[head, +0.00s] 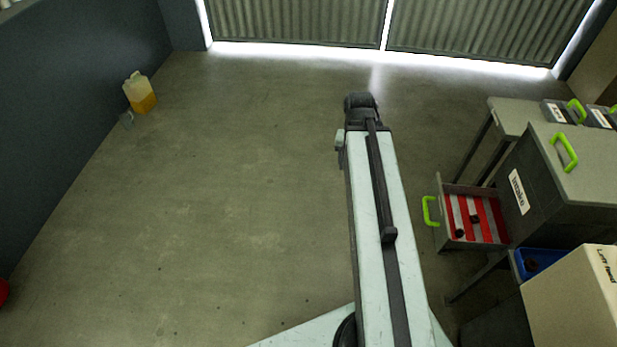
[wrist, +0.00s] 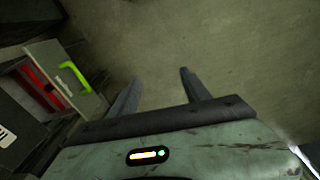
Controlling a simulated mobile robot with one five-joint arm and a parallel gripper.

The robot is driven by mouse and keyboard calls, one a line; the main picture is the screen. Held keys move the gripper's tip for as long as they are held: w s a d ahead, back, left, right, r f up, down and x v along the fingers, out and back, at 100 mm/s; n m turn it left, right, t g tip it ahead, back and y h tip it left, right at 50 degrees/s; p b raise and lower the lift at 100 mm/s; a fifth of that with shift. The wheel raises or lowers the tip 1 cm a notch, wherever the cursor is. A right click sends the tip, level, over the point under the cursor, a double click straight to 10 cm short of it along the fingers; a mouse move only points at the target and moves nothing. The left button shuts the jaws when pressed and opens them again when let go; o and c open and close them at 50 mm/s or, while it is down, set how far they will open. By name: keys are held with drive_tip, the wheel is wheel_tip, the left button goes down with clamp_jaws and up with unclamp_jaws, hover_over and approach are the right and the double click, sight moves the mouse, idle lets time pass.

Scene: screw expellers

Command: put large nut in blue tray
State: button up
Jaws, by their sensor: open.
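The blue tray (head: 552,256) is at the lower right of the head view, partly hidden by a pale box. A small dark round thing (head: 534,265) shows inside it; I cannot tell what it is. Small dark pieces (head: 475,219) lie on the red and white striped floor of an open drawer (head: 438,212). I cannot tell for sure whether one of them is the large nut. My gripper (wrist: 158,88) is open in the wrist view, with nothing between its fingers and bare floor beyond. In the head view its fingers cannot be made out.
The grey cabinet labelled "Intake" (head: 520,190) stands at the right, its drawer pulled out leftward by a green handle (head: 430,211). The pale box (head: 575,305) stands in front. A yellow jug (head: 140,93) is by the left wall. The middle floor is clear.

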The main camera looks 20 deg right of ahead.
drive_tip(key=w+a+n, duration=0.3)
drive_tip(key=a+n, duration=0.4)
drive_tip(key=a, duration=1.5)
drive_tip(key=shift+a+y, duration=0.15)
drive_tip(key=shift+y, duration=0.25)
